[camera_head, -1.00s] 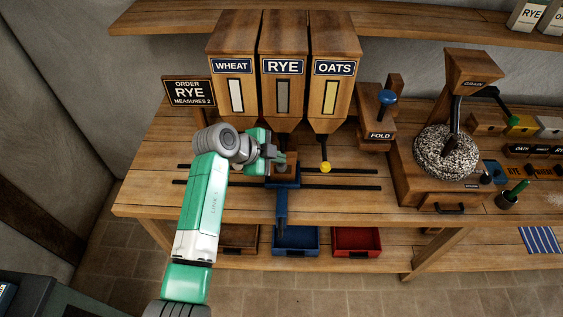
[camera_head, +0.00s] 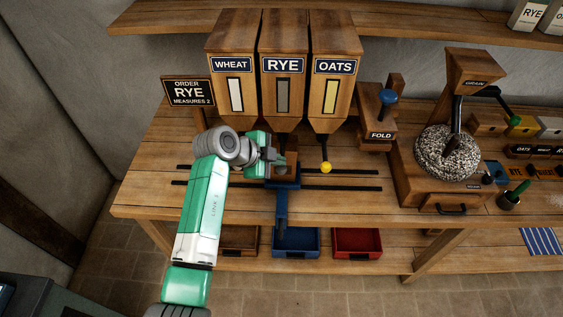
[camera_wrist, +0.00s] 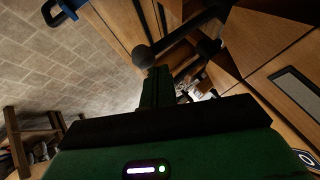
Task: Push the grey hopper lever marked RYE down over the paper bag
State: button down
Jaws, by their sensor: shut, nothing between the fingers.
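The RYE hopper (camera_head: 283,95) is the middle of three wooden hoppers, with a dark grey window. My gripper (camera_head: 281,161) is shut and empty below its spout, and hides most of the lever in the head view. In the wrist view my shut fingertips (camera_wrist: 158,72) are close to a dark grey ball knob (camera_wrist: 143,57) on a dark rod; I cannot tell if they touch. A second dark knob (camera_wrist: 208,48) is to its right. A brown shape, probably the paper bag (camera_head: 292,157), is partly hidden behind the gripper above the blue carriage (camera_head: 284,184).
The WHEAT hopper (camera_head: 233,90) and OATS hopper (camera_head: 333,90) flank RYE. The yellow OATS knob (camera_head: 326,168) hangs to the right of my gripper. Dark rails (camera_head: 340,187) cross the bench. The FOLD station (camera_head: 378,125) and grain mill (camera_head: 447,150) stand farther right.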

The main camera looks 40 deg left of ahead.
aim_at(278, 168)
jog(key=shift+f+b, duration=1.4)
jog(key=shift+f, duration=0.3)
dwell(1.1)
jog(key=shift+r, duration=0.1)
dwell(0.4)
jog(key=shift+r+p, duration=1.65)
jog(key=shift+r, duration=1.3)
notch_tip(278, 168, up, 5)
jog(key=p, duration=0.2)
jog(key=shift+p, duration=0.3)
